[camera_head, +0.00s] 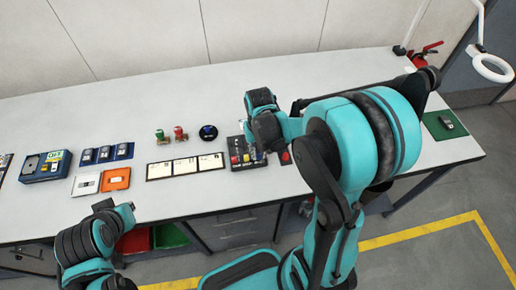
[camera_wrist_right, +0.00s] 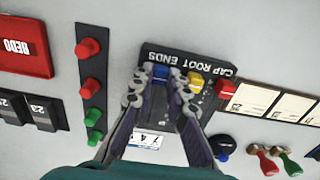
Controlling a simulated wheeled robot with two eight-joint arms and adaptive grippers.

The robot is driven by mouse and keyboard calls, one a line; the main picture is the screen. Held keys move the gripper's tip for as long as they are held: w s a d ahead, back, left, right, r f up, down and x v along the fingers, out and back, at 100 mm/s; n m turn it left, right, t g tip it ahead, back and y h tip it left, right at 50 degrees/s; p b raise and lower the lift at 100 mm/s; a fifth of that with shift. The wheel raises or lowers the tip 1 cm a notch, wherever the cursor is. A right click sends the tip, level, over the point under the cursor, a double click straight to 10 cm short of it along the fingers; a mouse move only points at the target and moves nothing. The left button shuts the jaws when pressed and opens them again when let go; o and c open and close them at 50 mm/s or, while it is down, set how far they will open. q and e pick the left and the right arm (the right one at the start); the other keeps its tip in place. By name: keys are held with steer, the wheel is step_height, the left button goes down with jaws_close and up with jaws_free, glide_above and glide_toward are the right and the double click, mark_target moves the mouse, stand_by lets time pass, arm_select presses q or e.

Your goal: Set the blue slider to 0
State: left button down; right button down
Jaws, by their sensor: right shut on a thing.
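The dark slider panel (camera_wrist_right: 205,68) carries upside-down lettering reading "CAP ROOT ENDS". It has a blue slider (camera_wrist_right: 160,71), a yellow slider (camera_wrist_right: 196,80) and a red slider (camera_wrist_right: 224,88) side by side. My right gripper (camera_wrist_right: 161,78) is shut on the blue slider, near the lettered edge. Its fingers cover much of the panel, and the blue slider's scale cannot be read. In the head view the panel (camera_head: 236,163) is partly hidden by my right arm. My left arm is at the lower left, away from the panel; its finger opening is not clear.
A strip with red and green buttons (camera_wrist_right: 92,87) stands beside the panel.

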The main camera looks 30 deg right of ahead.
mark_target(259, 156)
steer(key=c, duration=1.5)
jaws_free()
steer(key=shift+s, duration=0.25)
steer(key=shift+r, duration=0.1)
steer(key=shift+r, duration=3.9)
steer(key=s+a+r+n+t, duration=0.1)
steer(key=s+t, duration=0.1)
steer(key=s+a+r+n+t, duration=0.1)
steer(key=s+a+r+t, duration=0.1)
steer(key=s, duration=0.1)
steer(key=s+a+r+n+t, duration=0.1)
steer(key=s+t, duration=0.2)
steer(key=shift+a+r+b, duration=0.15)
steer(key=shift+a+b, duration=0.2)
